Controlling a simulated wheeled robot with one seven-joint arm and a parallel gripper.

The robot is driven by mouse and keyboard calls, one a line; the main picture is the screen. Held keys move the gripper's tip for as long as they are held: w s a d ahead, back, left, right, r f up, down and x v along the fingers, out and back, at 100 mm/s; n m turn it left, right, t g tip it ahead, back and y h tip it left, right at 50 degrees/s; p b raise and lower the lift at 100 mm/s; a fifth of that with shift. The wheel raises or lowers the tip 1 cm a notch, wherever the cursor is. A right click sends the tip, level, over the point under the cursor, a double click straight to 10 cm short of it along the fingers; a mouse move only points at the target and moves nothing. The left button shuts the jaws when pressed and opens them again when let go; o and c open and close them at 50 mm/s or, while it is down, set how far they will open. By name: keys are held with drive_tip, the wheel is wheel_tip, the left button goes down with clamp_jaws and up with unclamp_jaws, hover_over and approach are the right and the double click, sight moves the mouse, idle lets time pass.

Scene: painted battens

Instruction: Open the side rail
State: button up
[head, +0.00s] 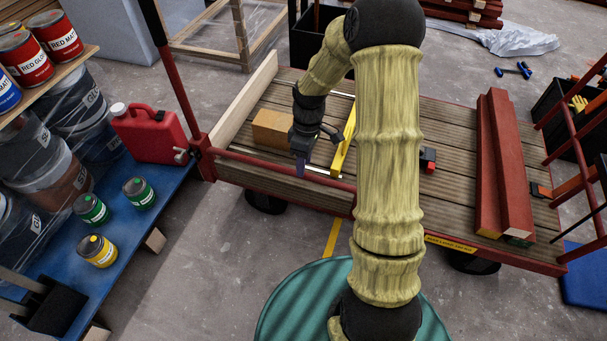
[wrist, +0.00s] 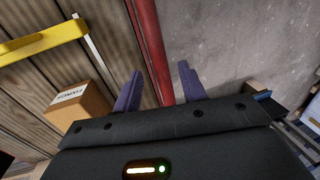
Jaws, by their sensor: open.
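The side rail (head: 250,159) is a red bar along the near side of a plank-decked cart (head: 455,205). Its left part meets a red corner post (head: 175,75), with a small metal fitting (head: 182,156) there. My gripper (head: 302,168) is at the rail, left of the arm's thick link, pointing down.
On the deck are a cardboard box (head: 272,130), a yellow bar (head: 344,140) and red battens (head: 500,165). Left stands a blue bench (head: 128,225) with a red can (head: 150,133) and paint tins. Bare floor (head: 215,255) lies before the cart.

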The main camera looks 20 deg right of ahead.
drive_tip(key=shift+s+a+f+b, duration=0.15)
drive_tip(key=shift+f+b, duration=0.15)
drive_tip(key=shift+f, duration=0.5)
drive_tip(key=shift+s+f+b, duration=0.1)
drive_tip(key=shift+f+b, duration=0.15)
drive_tip(key=shift+f, duration=0.5)
clamp_jaws()
drive_tip(key=shift+a, duration=0.1)
